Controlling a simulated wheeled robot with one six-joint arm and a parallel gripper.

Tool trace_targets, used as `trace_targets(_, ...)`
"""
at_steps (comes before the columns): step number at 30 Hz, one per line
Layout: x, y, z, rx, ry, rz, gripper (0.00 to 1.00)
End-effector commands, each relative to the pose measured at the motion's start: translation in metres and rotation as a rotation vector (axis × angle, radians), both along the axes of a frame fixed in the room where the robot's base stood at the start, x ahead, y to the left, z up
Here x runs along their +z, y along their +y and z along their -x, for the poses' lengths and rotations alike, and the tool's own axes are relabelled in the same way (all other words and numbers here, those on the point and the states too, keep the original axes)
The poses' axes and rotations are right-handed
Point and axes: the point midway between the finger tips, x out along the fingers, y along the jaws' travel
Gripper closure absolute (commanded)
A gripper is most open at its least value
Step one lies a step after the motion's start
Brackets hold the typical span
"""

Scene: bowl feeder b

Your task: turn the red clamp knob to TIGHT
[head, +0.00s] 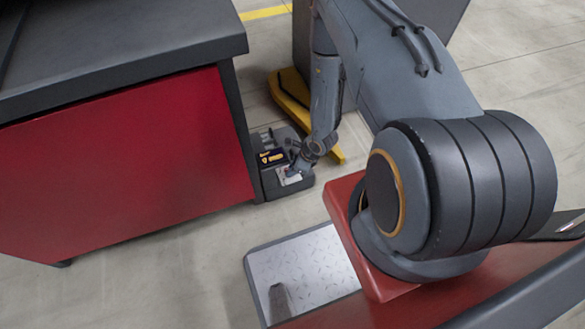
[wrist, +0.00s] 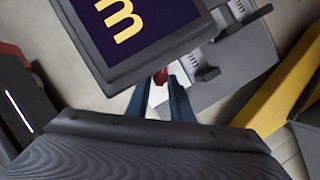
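The red clamp knob (wrist: 160,77) shows as a small red piece between my fingertips in the wrist view, partly hidden by the fingers and a dark display. My gripper (wrist: 161,84) has two dark blue fingers, one on each side of the knob. A narrow gap shows between them, but I cannot tell whether they touch the knob. In the head view my gripper (head: 291,172) is low over the dark feeder unit (head: 270,185), and the knob cannot be made out. No TIGHT marking is readable.
The dark display (wrist: 135,30) with a yellow sign stands close beyond my fingers. Grey parts with dark clips (wrist: 208,74) lie to its right. A red-sided bench (head: 120,165) stands left of the feeder. A yellow-edged base (head: 292,90) lies behind it.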

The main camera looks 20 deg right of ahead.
Motion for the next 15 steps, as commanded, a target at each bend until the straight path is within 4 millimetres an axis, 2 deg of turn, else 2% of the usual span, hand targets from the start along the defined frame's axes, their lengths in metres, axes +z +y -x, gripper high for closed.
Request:
trace_targets(10,0.001,-0.001,-0.001,-0.003,-0.001,0.001,0.7)
trace_targets(15,0.017,-0.007,0.002,-0.005,-0.002,0.001,0.7)
